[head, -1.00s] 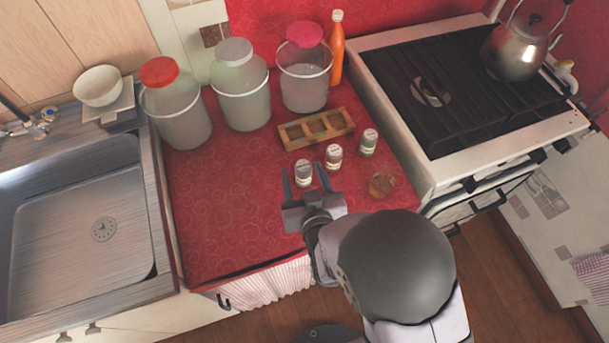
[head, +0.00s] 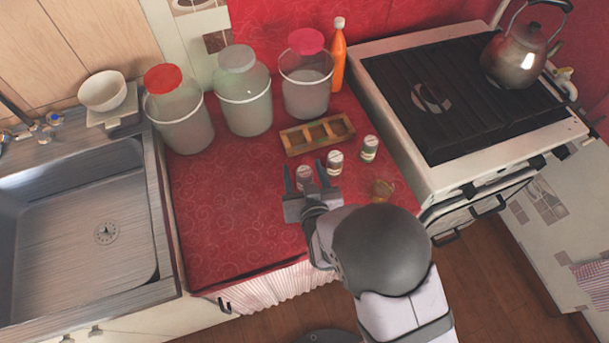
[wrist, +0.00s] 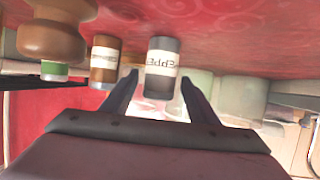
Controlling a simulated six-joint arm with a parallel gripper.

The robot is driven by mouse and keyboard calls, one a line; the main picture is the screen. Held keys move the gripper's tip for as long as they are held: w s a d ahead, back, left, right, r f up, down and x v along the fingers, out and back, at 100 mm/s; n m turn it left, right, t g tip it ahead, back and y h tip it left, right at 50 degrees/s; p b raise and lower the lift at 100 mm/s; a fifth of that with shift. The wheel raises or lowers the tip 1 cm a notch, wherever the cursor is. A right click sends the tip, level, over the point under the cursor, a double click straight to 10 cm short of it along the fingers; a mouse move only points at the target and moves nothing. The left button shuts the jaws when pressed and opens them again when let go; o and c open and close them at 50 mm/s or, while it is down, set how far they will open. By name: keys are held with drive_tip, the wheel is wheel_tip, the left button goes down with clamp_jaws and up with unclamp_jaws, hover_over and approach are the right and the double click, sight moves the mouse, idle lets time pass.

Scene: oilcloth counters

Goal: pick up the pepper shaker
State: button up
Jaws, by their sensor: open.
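The pepper shaker (head: 304,175) stands upright on the red counter, the leftmost of a row of three. In the wrist view it is a dark grey shaker (wrist: 161,85) with a white label reading part of "PEPPER", and that view looks upside down. My gripper (head: 305,169) is open, with one finger on each side of the pepper shaker. In the wrist view the gripper (wrist: 159,78) shows small gaps beside the shaker, so the fingers look apart from it.
A brown wooden item (head: 383,189) is near the right edge. A compartmented wooden tray (head: 318,134) and lidded jars (head: 243,103) stand behind. The counter's left front is clear.

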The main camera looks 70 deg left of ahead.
drive_tip(key=shift+p+x, duration=0.3)
drive_tip(key=shift+x, duration=1.25)
drive_tip(key=c, duration=1.1)
drive_tip(key=shift+c, duration=0.2)
drive_tip(key=shift+r, duration=0.15)
wheel_tip(320, 180, up, 10)
drive_tip(key=b, duration=0.1)
drive_tip(key=shift+b, duration=0.35)
